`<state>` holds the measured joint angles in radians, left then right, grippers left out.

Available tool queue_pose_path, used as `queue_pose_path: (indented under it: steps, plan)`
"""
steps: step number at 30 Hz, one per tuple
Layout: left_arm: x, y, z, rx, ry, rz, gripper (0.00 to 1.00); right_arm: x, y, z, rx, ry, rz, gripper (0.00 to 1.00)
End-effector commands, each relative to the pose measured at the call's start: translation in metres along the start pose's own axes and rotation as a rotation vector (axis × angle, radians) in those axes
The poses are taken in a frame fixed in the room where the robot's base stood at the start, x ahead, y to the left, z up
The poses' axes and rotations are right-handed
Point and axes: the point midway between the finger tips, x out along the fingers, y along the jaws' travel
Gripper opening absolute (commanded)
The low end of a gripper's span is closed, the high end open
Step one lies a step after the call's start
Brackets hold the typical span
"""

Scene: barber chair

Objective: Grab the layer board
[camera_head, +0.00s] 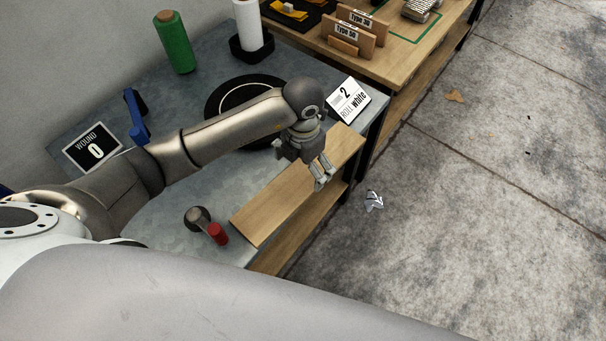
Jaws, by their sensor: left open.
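The layer board appears to be the long light wooden board (270,208) along the front edge of the grey metal table (170,225). My left gripper (322,183) is open above the far half of the board, with its fingers pointing down toward the board's outer edge. Nothing shows between the fingers, and I cannot tell whether they touch the board. The gripper hides a small part of the board. My right gripper is not in view.
A crank with a red handle (218,234) stands near the board's near end. A black disc (222,98), a green roll (174,42), a white roll (250,25) and signs reading "WOUND 0" (92,147) and "ROLL white" (348,100) are on the table. The floor at right is mostly clear.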

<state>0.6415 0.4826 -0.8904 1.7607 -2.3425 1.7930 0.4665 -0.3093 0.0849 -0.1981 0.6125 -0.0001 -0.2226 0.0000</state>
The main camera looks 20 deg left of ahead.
Motion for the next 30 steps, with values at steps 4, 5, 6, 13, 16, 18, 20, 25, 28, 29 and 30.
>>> queue_pose_path:
  steps: [4, 5, 6, 13, 16, 18, 20, 25, 28, 29, 30]
  plan:
    - [0.021, -0.001, -0.002, -0.001, 0.002, -0.001, 1.0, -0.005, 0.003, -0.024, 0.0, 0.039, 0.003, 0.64]
    - [0.025, -0.002, -0.002, 0.0, 0.002, -0.001, 1.0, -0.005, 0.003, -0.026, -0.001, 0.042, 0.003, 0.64]
    - [0.028, -0.002, -0.002, 0.0, 0.002, -0.001, 1.0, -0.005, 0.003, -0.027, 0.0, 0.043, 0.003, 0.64]
    - [0.031, -0.001, -0.001, 0.0, -0.001, 0.0, 1.0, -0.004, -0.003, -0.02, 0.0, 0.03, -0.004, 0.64]
    - [0.031, -0.001, -0.001, 0.0, -0.001, 0.0, 0.94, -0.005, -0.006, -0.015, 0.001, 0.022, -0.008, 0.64]
    - [0.031, -0.001, -0.001, 0.0, -0.001, 0.0, 0.85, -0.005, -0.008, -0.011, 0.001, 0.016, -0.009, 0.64]
    - [0.031, -0.001, -0.001, 0.0, -0.001, 0.0, 0.77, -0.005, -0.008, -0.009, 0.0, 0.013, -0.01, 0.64]
    - [0.031, -0.001, -0.001, 0.0, -0.001, 0.0, 0.55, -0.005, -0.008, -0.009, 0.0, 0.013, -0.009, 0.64]
    - [0.03, -0.001, -0.001, 0.0, -0.002, 0.0, 0.53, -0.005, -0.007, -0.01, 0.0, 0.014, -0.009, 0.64]
    - [0.03, -0.001, -0.001, 0.0, -0.002, 0.0, 0.53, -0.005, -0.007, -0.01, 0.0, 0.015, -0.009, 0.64]
    - [0.03, -0.001, -0.001, 0.0, -0.002, 0.0, 0.53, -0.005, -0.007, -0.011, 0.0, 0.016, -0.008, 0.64]
